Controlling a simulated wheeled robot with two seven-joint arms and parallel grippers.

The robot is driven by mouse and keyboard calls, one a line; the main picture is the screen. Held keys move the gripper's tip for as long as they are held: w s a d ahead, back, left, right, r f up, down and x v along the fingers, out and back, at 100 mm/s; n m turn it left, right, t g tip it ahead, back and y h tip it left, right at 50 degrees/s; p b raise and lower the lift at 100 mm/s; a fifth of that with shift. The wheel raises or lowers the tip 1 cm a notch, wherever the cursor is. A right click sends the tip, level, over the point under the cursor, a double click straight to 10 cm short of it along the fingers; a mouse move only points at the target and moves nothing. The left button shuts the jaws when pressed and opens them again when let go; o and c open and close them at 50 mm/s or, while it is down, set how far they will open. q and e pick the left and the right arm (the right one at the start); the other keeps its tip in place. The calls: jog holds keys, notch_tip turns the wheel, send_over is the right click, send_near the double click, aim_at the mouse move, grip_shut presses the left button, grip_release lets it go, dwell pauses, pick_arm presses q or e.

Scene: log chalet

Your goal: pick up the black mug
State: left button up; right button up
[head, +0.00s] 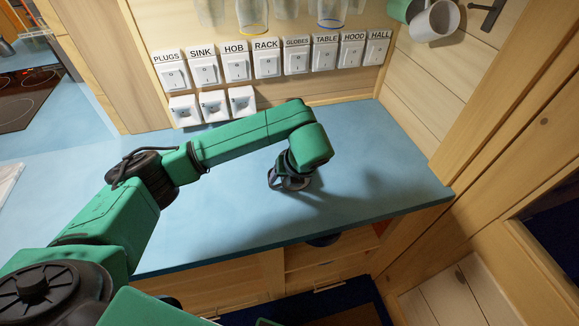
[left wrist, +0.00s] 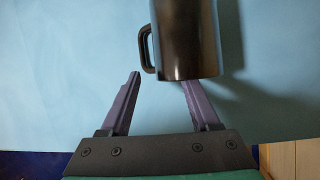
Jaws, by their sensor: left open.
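The black mug (left wrist: 186,40) shows at the top of the left wrist view, over the blue worktop, its top cut off by the frame edge. Its handle (left wrist: 146,50) points left. My left gripper (left wrist: 161,80) is open, with nothing held between its fingers. Its left fingertip is just below and left of the handle; its right fingertip is at the mug's lower edge. I cannot tell whether either touches. In the head view, my left gripper (head: 289,180) points down low over the worktop; I cannot clearly make out the mug there. My right gripper is out of view.
The blue worktop (head: 390,150) is clear around the gripper; its front edge lies close below. Labelled switches (head: 265,64) and sockets (head: 213,105) line the back wall. Glasses and mugs (head: 435,20) hang above. A hob (head: 25,95) is at far left.

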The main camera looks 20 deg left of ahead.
pick_arm(q)
jog(key=shift+w+x, duration=0.2)
jog(key=shift+x, duration=1)
jog(key=shift+d+r, duration=0.15)
jog(key=shift+d, duration=0.1)
jog(key=shift+s+d+r, duration=0.1)
jog(key=shift+s+d, duration=0.05)
jog(key=shift+d, duration=0.1)
grip_shut()
jog(key=shift+a, duration=0.1)
jog(key=shift+s+a, duration=0.25)
jog(key=shift+s, duration=0.1)
jog(key=shift+d, duration=0.1)
